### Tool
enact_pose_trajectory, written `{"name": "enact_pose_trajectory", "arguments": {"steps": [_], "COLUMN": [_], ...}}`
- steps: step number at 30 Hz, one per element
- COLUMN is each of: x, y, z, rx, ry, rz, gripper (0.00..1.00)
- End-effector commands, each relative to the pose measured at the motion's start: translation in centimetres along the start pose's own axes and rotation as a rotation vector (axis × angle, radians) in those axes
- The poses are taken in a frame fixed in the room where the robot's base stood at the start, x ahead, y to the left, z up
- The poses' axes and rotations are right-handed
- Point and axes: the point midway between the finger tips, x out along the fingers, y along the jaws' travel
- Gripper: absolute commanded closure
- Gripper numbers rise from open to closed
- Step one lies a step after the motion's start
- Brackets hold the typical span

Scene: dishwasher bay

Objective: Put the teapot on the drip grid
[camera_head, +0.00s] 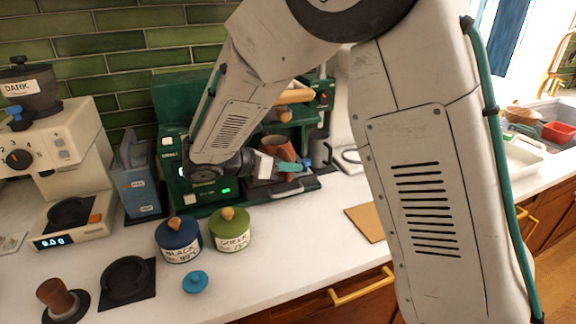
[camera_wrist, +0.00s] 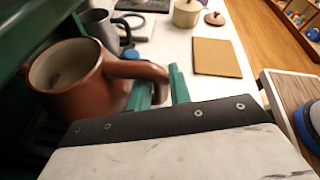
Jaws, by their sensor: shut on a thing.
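The teapot (camera_head: 275,146) is a reddish-brown open-topped vessel with a side handle, at the front of the green machine. It fills the left of the wrist view (camera_wrist: 85,85), upright or nearly so; no spout or lid shows on it. My gripper (camera_head: 296,166) has its teal fingers shut on the handle, and they also show in the wrist view (camera_wrist: 160,92). The dark drip grid (camera_head: 299,189) lies at the machine's base, below the teapot. My arm and gripper hide part of both, and I cannot tell whether they touch.
A grey pitcher (camera_head: 320,150) stands close to the right of the teapot. Blue (camera_head: 180,240) and green (camera_head: 230,230) lidded jars stand in front of the machine. A tan board (camera_head: 366,223) lies to the right. The front middle counter is mostly clear.

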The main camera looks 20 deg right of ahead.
Motion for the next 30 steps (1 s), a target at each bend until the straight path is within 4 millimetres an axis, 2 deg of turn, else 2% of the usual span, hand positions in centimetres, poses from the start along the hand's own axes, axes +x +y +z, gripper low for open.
{"name": "enact_pose_trajectory", "arguments": {"steps": [10, 11, 13, 23, 26, 30], "x": [0.0, 0.0, 0.0, -0.2, -1.1, -3.6], "y": [0.0, 0.0, 0.0, 0.1, 0.1, 0.1], "z": [-0.1, -0.1, -0.1, -0.2, -0.1, -0.1], "rx": [0.001, 0.001, 0.001, -0.001, 0.000, 0.000], "ry": [-0.001, 0.000, 0.000, 0.000, 0.000, 0.000], "rz": [0.000, 0.000, 0.000, 0.001, 0.002, 0.004], "gripper": [1.00, 0.74, 0.55, 0.55, 0.55, 0.55]}}
